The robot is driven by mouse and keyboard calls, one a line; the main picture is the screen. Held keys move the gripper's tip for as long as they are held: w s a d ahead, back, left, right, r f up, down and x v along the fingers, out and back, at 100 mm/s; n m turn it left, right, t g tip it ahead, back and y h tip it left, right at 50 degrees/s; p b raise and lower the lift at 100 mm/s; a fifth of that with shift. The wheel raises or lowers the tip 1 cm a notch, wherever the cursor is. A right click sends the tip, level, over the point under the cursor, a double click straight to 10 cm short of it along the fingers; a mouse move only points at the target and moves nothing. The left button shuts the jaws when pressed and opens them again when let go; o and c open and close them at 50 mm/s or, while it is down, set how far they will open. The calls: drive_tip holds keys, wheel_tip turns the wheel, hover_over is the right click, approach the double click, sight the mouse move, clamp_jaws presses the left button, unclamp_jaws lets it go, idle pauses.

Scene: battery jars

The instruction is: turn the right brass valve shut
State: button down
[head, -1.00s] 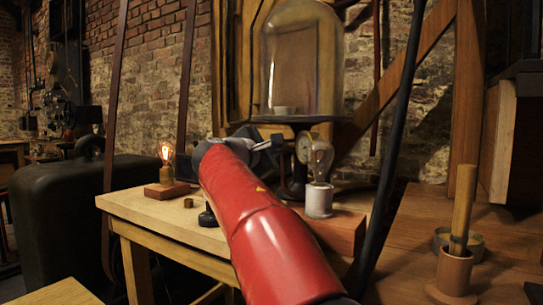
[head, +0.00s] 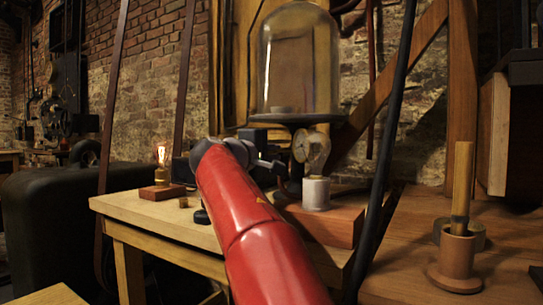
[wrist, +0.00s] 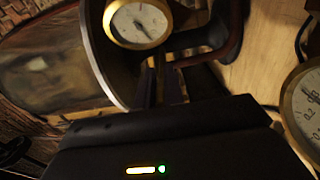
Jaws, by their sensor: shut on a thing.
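My gripper (head: 272,163) is at the end of my red arm, beside the stand of the glass bell jar (head: 296,62). In the wrist view its fingers (wrist: 164,84) are shut on a small brass part that I take for the brass valve (wrist: 152,66), just below a brass-rimmed gauge (wrist: 138,22). Most of the valve is hidden by the fingers and the dark gripper body. Its turn angle cannot be told, and the head view does not show it clearly. I cannot see a second valve.
A second brass-rimmed gauge (wrist: 305,110) is close at the right of the wrist view. A clear bulb on a white socket (head: 316,192) stands right of my gripper. A lit bulb (head: 162,158) stands left on the wooden table (head: 135,206). A dark slanted bar (head: 388,150) is at right.

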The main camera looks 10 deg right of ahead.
drive_tip(key=shift+f, duration=0.1)
idle(0.3)
drive_tip(key=c, duration=1.5)
unclamp_jaws()
drive_tip(key=v, duration=0.7)
drive_tip(key=shift+s+a+b, duration=0.3)
drive_tip(key=shift+s+b, duration=0.05)
drive_tip(key=shift+b, duration=0.05)
